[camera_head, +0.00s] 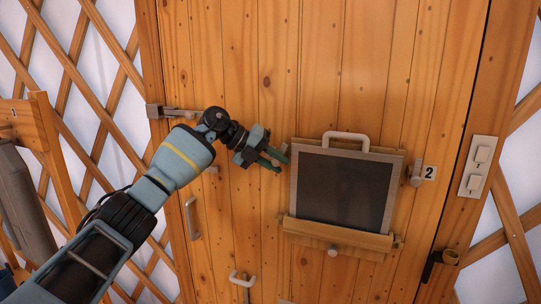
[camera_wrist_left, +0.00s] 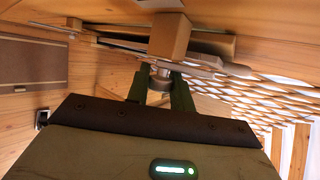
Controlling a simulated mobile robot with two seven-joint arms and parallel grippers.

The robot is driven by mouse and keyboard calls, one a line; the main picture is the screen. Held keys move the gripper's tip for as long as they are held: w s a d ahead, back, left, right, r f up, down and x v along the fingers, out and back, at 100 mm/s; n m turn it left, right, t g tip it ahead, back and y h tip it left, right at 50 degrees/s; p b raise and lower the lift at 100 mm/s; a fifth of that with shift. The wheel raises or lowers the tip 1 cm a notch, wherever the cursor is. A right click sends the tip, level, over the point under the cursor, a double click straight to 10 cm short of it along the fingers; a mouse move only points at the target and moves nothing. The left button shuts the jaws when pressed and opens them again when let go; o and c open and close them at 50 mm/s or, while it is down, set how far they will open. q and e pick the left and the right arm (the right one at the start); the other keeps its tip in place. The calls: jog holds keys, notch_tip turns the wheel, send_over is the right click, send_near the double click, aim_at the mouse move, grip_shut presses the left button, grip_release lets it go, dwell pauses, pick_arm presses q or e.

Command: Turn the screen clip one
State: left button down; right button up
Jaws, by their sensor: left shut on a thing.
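The dark screen (camera_head: 343,188) in its grey frame is upright on the wooden door, with a pale handle on top and a wooden ledge below. My left gripper (camera_head: 273,158) is at the upper left edge of the screen. In the left wrist view its green fingers (camera_wrist_left: 161,88) are closed around a small grey round knob (camera_wrist_left: 160,74), which looks like screen clip one. A tan block (camera_wrist_left: 169,38) sits just beyond the knob. In the head view the gripper hides this clip, so its turn angle cannot be told. The other clip (camera_head: 416,173), beside the label 2, is at the right edge. My right gripper is not in view.
A latch (camera_head: 172,112) and a handle (camera_head: 192,218) are on the door's left side. A white switch plate (camera_head: 477,166) and a small holder (camera_head: 440,261) are at the right. A wooden stand (camera_head: 45,140) is at the left, before the lattice wall.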

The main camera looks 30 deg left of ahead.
pick_arm(q)
jog(key=shift+r+m+g+y+p, duration=0.3)
jog(key=shift+r+y+p, duration=0.2)
jog(key=shift+y, duration=0.4)
jog(key=shift+f+m+g+y+p, duration=0.1)
jog(key=shift+m+g+y+p, duration=0.25)
jog(key=shift+y, duration=0.85)
jog(key=g+y, duration=0.1)
jog(key=y, duration=0.2)
jog(key=shift+f+m, duration=0.2)
jog(key=shift+m, duration=0.05)
jog(key=m+g+y, duration=0.1)
jog(key=y, duration=0.3)
jog(key=shift+f+y, duration=0.1)
jog(key=shift+y, duration=0.3)
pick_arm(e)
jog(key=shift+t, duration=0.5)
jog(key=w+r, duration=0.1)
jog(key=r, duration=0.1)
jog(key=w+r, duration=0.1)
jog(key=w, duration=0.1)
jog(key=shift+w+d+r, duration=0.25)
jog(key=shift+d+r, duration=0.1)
pick_arm(q)
jog(key=c, duration=1.2)
grip_release()
jog(key=shift+f, duration=0.1)
